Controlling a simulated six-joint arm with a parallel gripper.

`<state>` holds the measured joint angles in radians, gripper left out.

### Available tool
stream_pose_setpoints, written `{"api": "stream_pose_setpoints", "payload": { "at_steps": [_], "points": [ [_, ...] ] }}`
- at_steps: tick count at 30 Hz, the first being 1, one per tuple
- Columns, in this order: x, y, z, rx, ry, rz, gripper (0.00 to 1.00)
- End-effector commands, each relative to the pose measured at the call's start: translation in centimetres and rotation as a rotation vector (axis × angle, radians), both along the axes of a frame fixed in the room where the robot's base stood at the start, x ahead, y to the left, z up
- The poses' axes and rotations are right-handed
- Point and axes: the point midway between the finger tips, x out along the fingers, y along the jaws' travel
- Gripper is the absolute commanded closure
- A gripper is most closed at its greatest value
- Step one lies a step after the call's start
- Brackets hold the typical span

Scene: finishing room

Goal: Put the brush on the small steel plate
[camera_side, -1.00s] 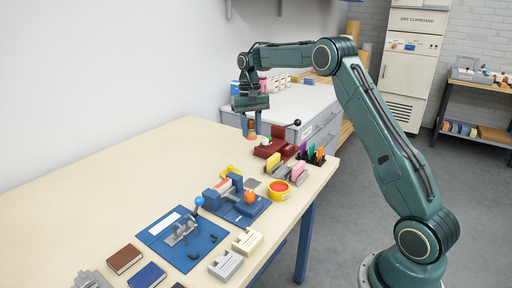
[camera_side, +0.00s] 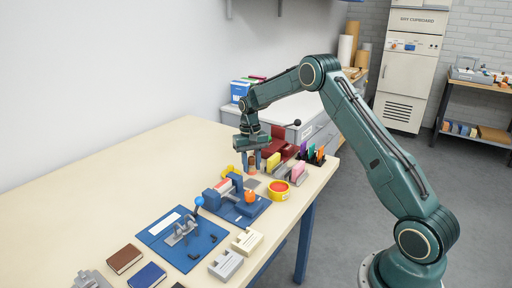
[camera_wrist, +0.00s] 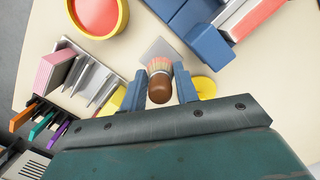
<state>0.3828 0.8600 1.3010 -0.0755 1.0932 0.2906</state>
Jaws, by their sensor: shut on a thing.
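My gripper (camera_side: 252,167) is shut on the brush (camera_wrist: 159,85), its blue fingers (camera_wrist: 159,90) on either side. The brush has a rounded brown handle end towards the wrist camera and pale bristles pointing away. In the side view the brush (camera_side: 252,169) shows as a small brown and orange shape between the fingers. The small steel plate (camera_side: 252,184) is a grey square on the table, just below the brush in the picture. In the wrist view the plate (camera_wrist: 158,46) shows beyond the bristles, partly hidden by the brush. I cannot tell whether the bristles touch it.
A blue fixture (camera_side: 235,205) with an orange knob stands close in front of the plate. A yellow-rimmed red bowl (camera_side: 279,190) is to its right, a card rack (camera_side: 287,170) behind that. A yellow object (camera_side: 229,170) lies left. The table's left side is clear.

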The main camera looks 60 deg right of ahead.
Motion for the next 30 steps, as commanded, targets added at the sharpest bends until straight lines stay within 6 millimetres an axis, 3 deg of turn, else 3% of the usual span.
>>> {"api": "stream_pose_setpoints", "payload": {
  "at_steps": [15, 29, 30],
  "points": [
    [0.0, 0.0, -4.1, 0.001, 0.002, 0.001, 0.93],
    [0.0, 0.0, -4.6, 0.001, 0.001, 0.000, 0.93],
    [0.0, 0.0, -4.5, 0.001, 0.001, 0.000, 0.62]
  ]
}}
